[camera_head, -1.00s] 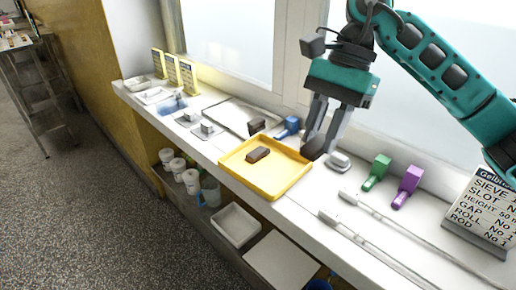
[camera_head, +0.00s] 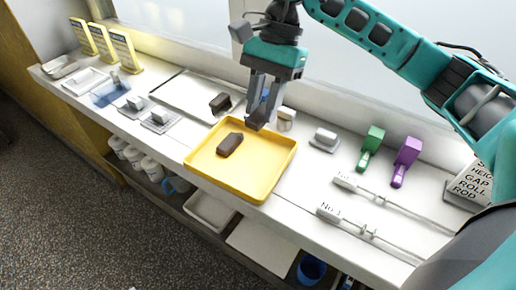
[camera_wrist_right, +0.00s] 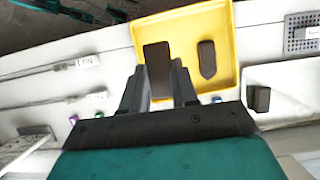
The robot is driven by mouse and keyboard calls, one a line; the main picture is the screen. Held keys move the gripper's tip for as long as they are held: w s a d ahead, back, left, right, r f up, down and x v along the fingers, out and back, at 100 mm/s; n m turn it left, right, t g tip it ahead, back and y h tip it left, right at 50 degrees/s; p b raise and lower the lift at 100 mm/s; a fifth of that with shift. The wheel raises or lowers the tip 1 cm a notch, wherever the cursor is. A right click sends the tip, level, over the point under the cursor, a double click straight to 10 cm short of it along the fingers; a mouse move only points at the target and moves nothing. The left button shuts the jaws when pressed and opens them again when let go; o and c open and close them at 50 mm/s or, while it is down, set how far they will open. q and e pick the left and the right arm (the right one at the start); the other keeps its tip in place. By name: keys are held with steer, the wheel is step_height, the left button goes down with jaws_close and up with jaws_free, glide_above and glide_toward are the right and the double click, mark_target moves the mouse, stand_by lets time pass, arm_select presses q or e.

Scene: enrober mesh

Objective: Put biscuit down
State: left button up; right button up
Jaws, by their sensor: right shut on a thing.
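My right gripper (camera_head: 257,122) points down over the back part of the yellow tray (camera_head: 262,185), in the head view. In the right wrist view, a dark brown biscuit (camera_wrist_right: 157,62) is between its fingers, above the tray (camera_wrist_right: 187,22). In the head view the held biscuit is hard to make out at the fingertips. Another brown biscuit (camera_head: 229,144) lies in the tray, left of the gripper. It also shows in the right wrist view (camera_wrist_right: 207,60), beside the held one. I cannot tell whether the held biscuit touches the tray. My left gripper is not in view.
A dark block (camera_head: 220,102) sits on a white board (camera_head: 188,92) left of the tray. A grey block (camera_head: 325,138), a green tool (camera_head: 371,145) and a purple tool (camera_head: 405,158) stand to the right. The tray's front right area is free.

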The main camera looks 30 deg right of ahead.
mark_target(259, 166)
step_height(259, 166, down, 13)
steer(key=shift+r, duration=0.1)
stand_by(0.3)
steer(key=shift+f, duration=0.25)
steer(key=o, duration=0.8)
steer(key=shift+r, duration=0.1)
steer(key=shift+r, duration=0.1)
steer(key=v, duration=1.2)
steer(key=shift+b, duration=0.3)
